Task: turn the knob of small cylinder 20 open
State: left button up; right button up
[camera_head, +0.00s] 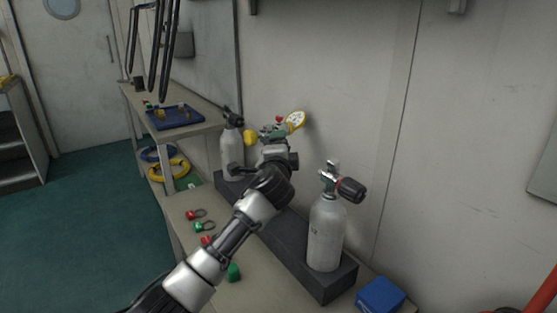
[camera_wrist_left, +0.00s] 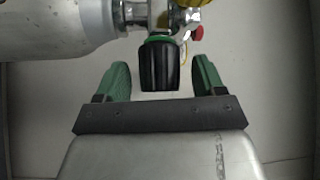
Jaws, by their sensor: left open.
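My left gripper (camera_head: 274,138) reaches the valve at the middle of the bench. In the left wrist view the gripper (camera_wrist_left: 162,78) is open, its green fingers on either side of a black knob (camera_wrist_left: 159,66) with a green ring. Gaps show between the knob and both fingers. The knob sits on a metal valve (camera_wrist_left: 150,16) of a pale cylinder (camera_wrist_left: 55,28) with a yellow part beside it. In the head view my arm hides most of this cylinder. Another grey cylinder (camera_head: 328,235) with a black knob (camera_head: 351,190) stands upright at right; its marking is too small to read surely. My right gripper is not in view.
A further grey cylinder (camera_head: 231,155) stands behind, at left. A yellow-rimmed gauge (camera_head: 296,121) is close to my gripper. The cylinders stand on a dark block (camera_head: 322,284) by the wall. A blue box (camera_head: 380,295) and small red and green items lie on the bench.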

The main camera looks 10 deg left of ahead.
pick_arm(q)
jog(key=s+p, duration=0.1)
jog(key=s, duration=0.9)
jog(key=shift+d+f, duration=0.4)
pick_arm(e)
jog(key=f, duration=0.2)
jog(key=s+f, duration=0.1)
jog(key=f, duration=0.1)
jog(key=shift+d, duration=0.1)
